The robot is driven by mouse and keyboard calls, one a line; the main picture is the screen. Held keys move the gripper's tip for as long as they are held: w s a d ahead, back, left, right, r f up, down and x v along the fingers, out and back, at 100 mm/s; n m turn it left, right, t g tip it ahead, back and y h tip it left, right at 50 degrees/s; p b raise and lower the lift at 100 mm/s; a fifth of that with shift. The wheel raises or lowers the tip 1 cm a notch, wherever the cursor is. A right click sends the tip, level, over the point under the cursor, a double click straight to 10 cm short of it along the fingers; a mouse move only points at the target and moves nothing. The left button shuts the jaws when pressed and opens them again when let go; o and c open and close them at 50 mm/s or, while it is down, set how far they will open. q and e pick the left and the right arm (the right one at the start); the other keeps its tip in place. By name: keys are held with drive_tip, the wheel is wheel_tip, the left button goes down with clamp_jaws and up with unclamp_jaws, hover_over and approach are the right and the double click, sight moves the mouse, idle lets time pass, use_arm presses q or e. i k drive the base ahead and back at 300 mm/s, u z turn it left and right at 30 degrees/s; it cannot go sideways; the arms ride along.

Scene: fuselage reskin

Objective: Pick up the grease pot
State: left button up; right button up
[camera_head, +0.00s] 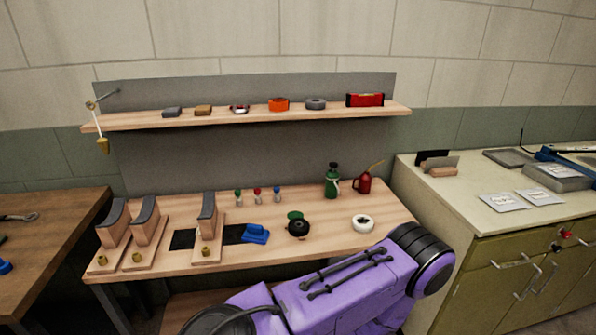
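What looks like the grease pot is a small round black pot (299,229) on the wooden workbench (330,248), near the front edge. A green disc (295,215), perhaps its lid, is just behind it; I cannot tell whether the two touch. A purple link of my arm crosses the bottom of the view in front of the bench and hides part of its front. Neither of my grippers is in view, so I cannot see what they hold.
A white ring (363,223) lies right of the pot and a blue tool (255,233) left of it. A green bottle (332,181) and red oil can (365,180) stand behind. Wooden stands (207,230) occupy the left. A shelf (215,117) overhangs the back.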

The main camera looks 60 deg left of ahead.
sight(332, 190)
drive_tip(key=k, duration=0.35)
drive_tip(key=u, duration=0.9)
